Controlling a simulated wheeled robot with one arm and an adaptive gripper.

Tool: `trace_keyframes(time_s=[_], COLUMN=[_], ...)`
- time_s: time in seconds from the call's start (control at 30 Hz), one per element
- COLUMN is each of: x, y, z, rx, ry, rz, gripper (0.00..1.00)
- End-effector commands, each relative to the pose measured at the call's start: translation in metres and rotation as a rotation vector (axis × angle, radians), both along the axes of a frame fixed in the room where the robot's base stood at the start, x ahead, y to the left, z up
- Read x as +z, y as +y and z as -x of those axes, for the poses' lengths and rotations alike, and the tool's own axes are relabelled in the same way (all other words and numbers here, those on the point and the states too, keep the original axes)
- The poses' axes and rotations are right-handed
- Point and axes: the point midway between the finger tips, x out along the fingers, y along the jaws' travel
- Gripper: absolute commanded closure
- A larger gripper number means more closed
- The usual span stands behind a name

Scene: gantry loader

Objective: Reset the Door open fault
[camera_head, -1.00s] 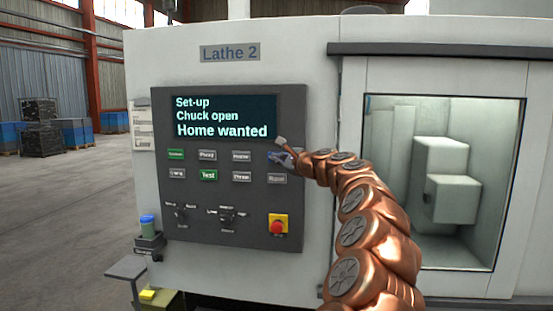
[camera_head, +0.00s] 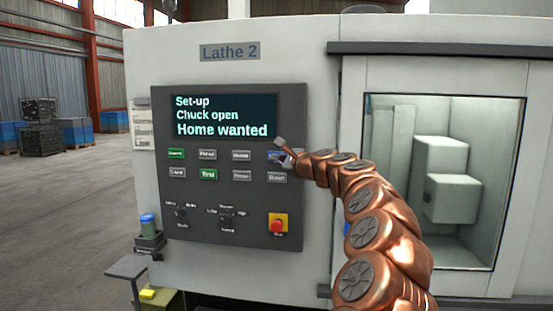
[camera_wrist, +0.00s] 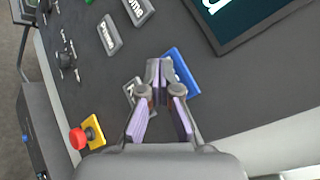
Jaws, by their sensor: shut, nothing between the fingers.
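The grey control panel (camera_head: 170,130) of Lathe 2 carries a dark screen (camera_head: 223,116) reading "Set-up", "Chuck open" and "Home wanted". No "Door open" text shows. Below are two rows of buttons, some lit green. A blue button (camera_wrist: 185,75) ends the upper row, partly hidden by my gripper (camera_head: 280,153); the Reset button (camera_head: 277,177) is below it. In the wrist view, my gripper (camera_wrist: 158,72) is shut and empty, its tips overlapping the edge of the blue button. I cannot tell whether they touch it.
A red stop button on a yellow base (camera_head: 278,223) sits at the panel's lower right, with selector knobs (camera_head: 227,215) to its left. The lathe's windowed door (camera_head: 440,180) is right of the panel, behind my arm. Open floor lies left.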

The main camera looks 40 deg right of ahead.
Motion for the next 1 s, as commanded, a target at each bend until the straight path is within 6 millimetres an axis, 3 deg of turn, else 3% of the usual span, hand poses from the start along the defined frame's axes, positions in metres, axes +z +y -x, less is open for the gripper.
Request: trace_keyframes(time_s=[0.27,0.8,1.0], x=[0.001,0.000,0.000], y=[0.006,0.040,0.041], z=[0.005,0.028,0.029], rx=[-0.001,0.001,0.000], ry=[-0.002,-0.001,0.000], rz=[-0.001,-0.002,-0.001], gripper=[1.00,1.00,1.00])
